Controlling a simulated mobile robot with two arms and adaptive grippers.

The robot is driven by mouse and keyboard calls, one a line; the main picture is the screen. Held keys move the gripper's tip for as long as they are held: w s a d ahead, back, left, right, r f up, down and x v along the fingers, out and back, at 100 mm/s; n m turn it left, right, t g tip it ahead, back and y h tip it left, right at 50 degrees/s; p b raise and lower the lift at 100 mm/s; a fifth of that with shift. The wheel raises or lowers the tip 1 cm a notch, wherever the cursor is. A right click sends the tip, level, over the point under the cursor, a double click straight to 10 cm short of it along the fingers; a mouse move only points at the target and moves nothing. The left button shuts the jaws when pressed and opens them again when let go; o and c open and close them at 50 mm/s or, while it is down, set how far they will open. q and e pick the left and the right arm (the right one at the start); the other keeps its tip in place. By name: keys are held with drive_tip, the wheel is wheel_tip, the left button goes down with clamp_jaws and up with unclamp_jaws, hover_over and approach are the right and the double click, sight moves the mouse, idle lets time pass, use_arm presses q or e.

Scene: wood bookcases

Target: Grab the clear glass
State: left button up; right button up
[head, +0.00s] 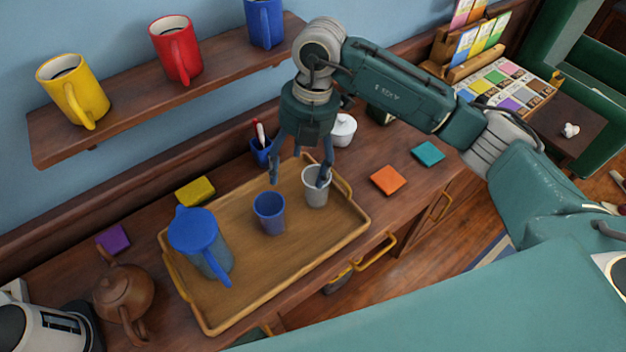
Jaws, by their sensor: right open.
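A pale, greyish clear glass (315,192) stands upright at the right end of a wooden tray (205,317) on the counter. Nothing is held. A blue cup (269,214) stands on the tray to the left of the glass. My left gripper is not in view.
A blue pitcher (203,245) stands on the tray's left part. A white lidded pot (342,130) and a blue pen holder (262,153) are behind the tray. Orange (388,180) and teal (428,153) squares lie to the right. A shelf (120,125) with mugs hangs above.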

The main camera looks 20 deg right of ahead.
drive_tip(key=m+h, duration=0.1)
drive_tip(key=h, duration=0.1)
approach(319, 168)
drive_tip(key=s+a+f, duration=0.1)
drive_tip(key=s, duration=0.2)
wheel_tip(319, 168, down, 5)
drive_tip(key=shift+s+r+p, duration=0.1)
drive_tip(key=shift+p, duration=0.65)
drive_tip(key=f+p, duration=0.1)
drive_tip(key=f, duration=0.1)
drive_tip(key=f+p, duration=0.1)
drive_tip(key=f, duration=0.2)
drive_tip(key=shift+a+p, duration=0.2)
drive_tip(key=shift+p, duration=0.1)
drive_tip(key=shift+f, duration=0.45)
drive_tip(key=c, duration=1.4)
drive_tip(key=shift+w+r, duration=0.15)
drive_tip(key=shift+w, duration=0.05)
